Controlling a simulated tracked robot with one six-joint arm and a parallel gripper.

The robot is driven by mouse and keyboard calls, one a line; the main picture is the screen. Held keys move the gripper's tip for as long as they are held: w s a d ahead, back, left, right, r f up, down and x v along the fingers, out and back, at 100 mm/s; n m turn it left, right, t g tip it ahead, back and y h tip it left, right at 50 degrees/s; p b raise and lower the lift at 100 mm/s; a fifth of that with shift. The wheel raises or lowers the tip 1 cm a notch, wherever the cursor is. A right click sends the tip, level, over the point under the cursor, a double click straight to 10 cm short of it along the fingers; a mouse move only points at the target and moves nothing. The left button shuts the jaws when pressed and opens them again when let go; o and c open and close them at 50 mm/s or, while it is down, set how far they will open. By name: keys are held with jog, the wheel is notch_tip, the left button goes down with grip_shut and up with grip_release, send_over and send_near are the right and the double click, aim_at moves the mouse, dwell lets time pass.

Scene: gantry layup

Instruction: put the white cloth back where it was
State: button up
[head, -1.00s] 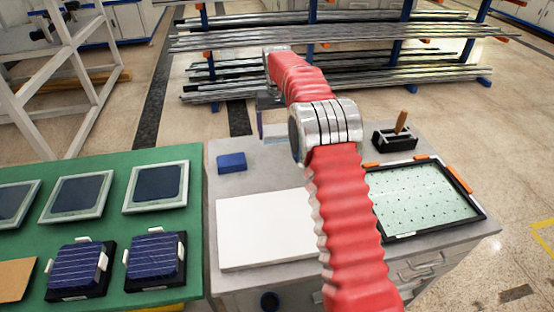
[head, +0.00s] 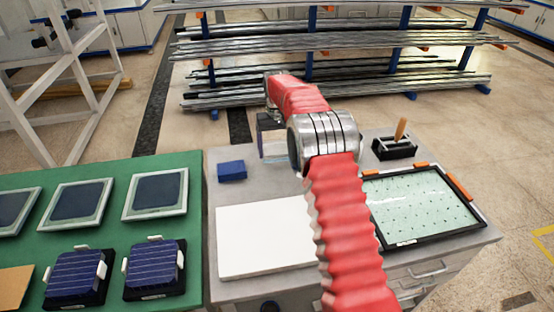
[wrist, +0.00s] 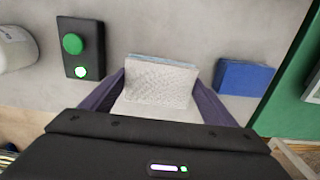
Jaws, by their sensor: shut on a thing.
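The white cloth (wrist: 160,84) is a folded, textured pad with a pale blue layer at its far edge. It sits between the two purple fingers of my gripper (wrist: 158,90), which is shut on it. Grey worktop shows around it in the wrist view; I cannot tell whether it touches the surface. In the head view my gripper (head: 272,145) is at the back of the grey bench (head: 260,190), right of the blue block, and my arm hides most of the cloth.
The blue block (head: 231,167) is close beside the gripper and shows in the wrist view (wrist: 244,77). A dark box with a green button (wrist: 75,45) and a white container (wrist: 15,48) are on the other side. A white board (head: 262,238) and framed glass panel (head: 425,203) lie nearer.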

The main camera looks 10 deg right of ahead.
aim_at(277, 166)
jog(key=shift+f, duration=2.5)
jog(key=o, duration=1)
jog(key=shift+f, duration=0.1)
notch_tip(277, 166, up, 11)
jog(key=shift+r, duration=0.65)
